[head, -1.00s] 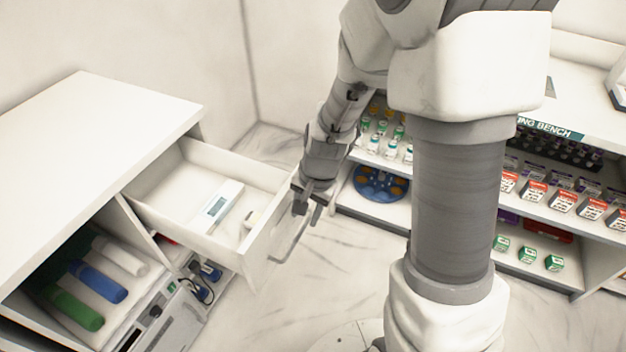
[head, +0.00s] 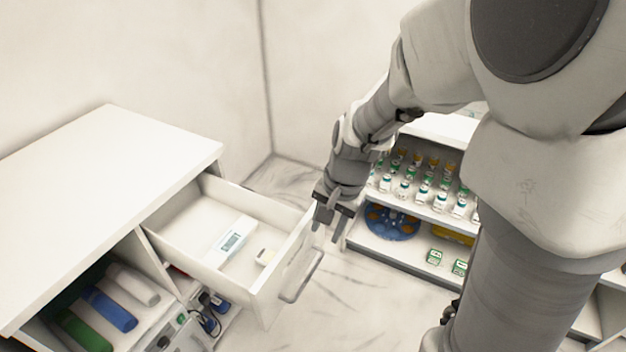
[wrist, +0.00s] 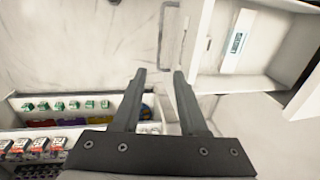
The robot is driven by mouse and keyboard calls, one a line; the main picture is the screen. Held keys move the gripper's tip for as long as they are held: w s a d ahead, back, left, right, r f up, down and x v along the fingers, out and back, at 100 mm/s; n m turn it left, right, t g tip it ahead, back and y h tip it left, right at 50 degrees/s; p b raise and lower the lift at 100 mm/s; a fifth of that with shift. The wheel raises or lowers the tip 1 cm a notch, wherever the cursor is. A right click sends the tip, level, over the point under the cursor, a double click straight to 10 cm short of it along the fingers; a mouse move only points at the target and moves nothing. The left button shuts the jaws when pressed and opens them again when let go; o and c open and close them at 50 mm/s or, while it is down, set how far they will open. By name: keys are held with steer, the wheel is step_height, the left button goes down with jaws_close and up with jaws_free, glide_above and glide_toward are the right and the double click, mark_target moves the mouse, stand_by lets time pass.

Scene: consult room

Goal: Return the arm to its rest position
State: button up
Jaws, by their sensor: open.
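My gripper (head: 326,228) is open and empty in the head view, just right of the pulled-out drawer (head: 290,250) and above its handle.
The white cabinet (head: 110,150) stands at the left, with rolled coloured items (head: 108,308) on an open shelf below. A shelf unit (head: 385,262) with several vials and a blue disc (head: 390,222) stands behind my gripper. The floor (head: 340,310) between is clear.

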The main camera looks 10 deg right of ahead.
steer(key=s+d+r+n+t+h+p, duration=0.1)
steer(key=s+r+n+t+p, duration=0.1)
steer(key=s+r, duration=0.4)
steer(key=s+d+r+n+t+p, duration=0.2)
steer(key=s+r+n+p, duration=0.3)
steer(key=r, duration=1.2)
steer(key=shift+s+d+n+h, duration=0.3)
steer(key=shift+s+h, duration=0.1)
steer(key=shift+s, duration=0.45)
